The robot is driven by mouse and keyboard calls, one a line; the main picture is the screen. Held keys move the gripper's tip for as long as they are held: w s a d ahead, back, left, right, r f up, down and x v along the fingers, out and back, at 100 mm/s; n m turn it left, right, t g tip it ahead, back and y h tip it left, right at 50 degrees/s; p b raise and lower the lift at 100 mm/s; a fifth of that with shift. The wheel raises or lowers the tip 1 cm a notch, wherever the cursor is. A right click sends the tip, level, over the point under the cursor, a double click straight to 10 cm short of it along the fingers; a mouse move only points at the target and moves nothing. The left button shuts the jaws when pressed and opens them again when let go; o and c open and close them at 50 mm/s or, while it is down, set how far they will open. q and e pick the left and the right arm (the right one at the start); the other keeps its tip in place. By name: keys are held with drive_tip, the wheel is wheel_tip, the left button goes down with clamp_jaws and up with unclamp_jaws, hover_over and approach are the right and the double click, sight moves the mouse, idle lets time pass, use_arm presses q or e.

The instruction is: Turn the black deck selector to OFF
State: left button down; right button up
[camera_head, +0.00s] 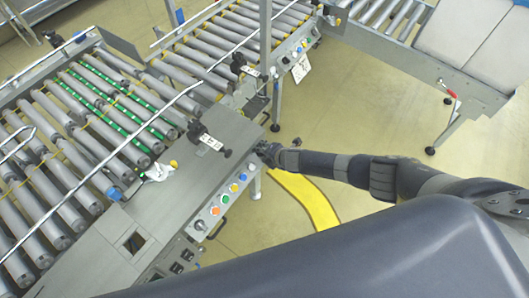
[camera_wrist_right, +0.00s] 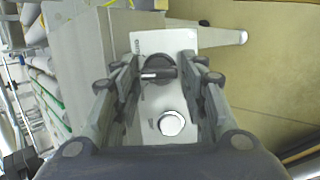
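The black deck selector (camera_wrist_right: 158,68) is a round knob with a bar grip on a pale plate (camera_wrist_right: 152,42). Its white mark points left in the right wrist view. Small lettering near the plate's upper left is too small to read. My right gripper (camera_wrist_right: 160,62) is open, with one finger on each side of the knob; I cannot tell whether they touch it. In the head view my right gripper (camera_head: 268,152) is at the far end of the grey console, and the selector cannot be made out there. My left gripper is not in view.
A silver round button (camera_wrist_right: 171,124) sits on the plate below the selector. The console front (camera_head: 207,218) carries several coloured buttons. Roller conveyors (camera_head: 100,130) lie to the left. A yellow floor strip (camera_head: 308,198) runs below my right arm; open floor lies beyond it.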

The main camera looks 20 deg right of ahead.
drive_tip(key=shift+s, duration=0.1)
drive_tip(key=v, duration=1.1)
drive_tip(key=shift+s+d+r, duration=0.15)
drive_tip(key=shift+s+r, duration=0.05)
drive_tip(key=shift+r, duration=0.15)
idle(0.6)
drive_tip(key=s+d+f+m+g+h, duration=0.1)
drive_tip(key=s+d+f+m, duration=0.1)
drive_tip(key=s+f+m, duration=0.55)
drive_tip(key=s+d+f+m+g+h, duration=0.1)
drive_tip(key=s+d+f+m, duration=0.3)
drive_tip(key=f, duration=0.7)
drive_tip(key=s+a+f+m+g, duration=0.1)
drive_tip(key=s+f+m, duration=0.4)
drive_tip(key=s, duration=1.1)
drive_tip(key=s+a+f+m+g, duration=0.1)
drive_tip(key=s+f+m+g, duration=0.3)
drive_tip(key=s, duration=1.1)
wheel_tip(320, 180, down, 3)
drive_tip(key=shift+s+r+m+h, duration=0.15)
drive_tip(key=shift+s+m+h, duration=0.2)
drive_tip(key=shift+m, duration=0.5)
